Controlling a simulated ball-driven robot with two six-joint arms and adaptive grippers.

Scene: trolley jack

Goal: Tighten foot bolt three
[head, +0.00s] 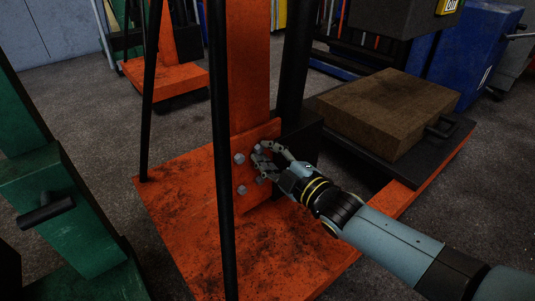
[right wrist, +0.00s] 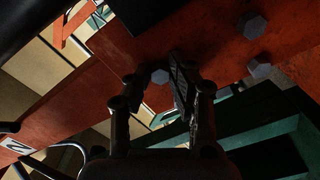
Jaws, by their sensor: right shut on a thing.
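An orange upright post (head: 249,70) stands on an orange base plate (head: 190,220), with hex foot bolts at its foot. Two grey bolts show clear of the gripper on the left, an upper one (head: 240,158) and a lower one (head: 242,190). My right gripper (head: 264,161) is at the right-hand bolts and partly covers them. In the right wrist view, one foot bolt (right wrist: 160,76) sits between the fingers, and the gripper (right wrist: 156,88) is shut on it. Two other bolts (right wrist: 252,25) (right wrist: 259,68) are apart from the fingers. No numbers show on the bolts. My left gripper is not in view.
A thin black pole (head: 222,190) rises in front of the post. A brown block (head: 385,105) lies on a black platform to the right. Green machinery (head: 60,195) stands at the left. Grey floor is open behind the base plate.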

